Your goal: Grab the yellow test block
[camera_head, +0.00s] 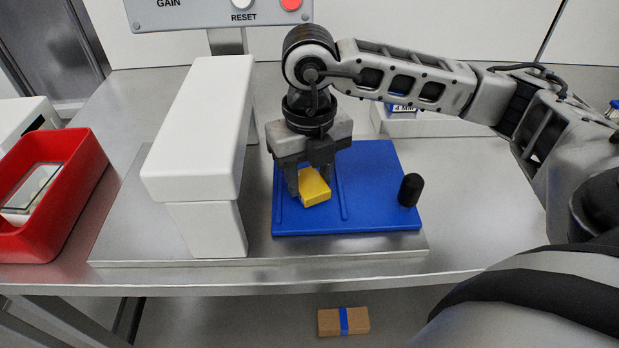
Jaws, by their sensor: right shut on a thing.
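The yellow test block (315,188) is a small yellow piece at the left part of the blue plate (380,190), tilted at an angle to the plate's edges. My right gripper (308,186) reaches down over the plate from above and is shut on the block, with a finger on either side. The gripper hides the block's back end. Whether the block touches the plate or is slightly raised is hard to tell. My left gripper is not in view.
A white arch-shaped housing (205,130) stands left of the plate. A black knob (410,190) rises at the plate's right. A red bin (85,185) sits at far left, and a control panel (215,12) is behind. A brown box (328,322) lies below the table.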

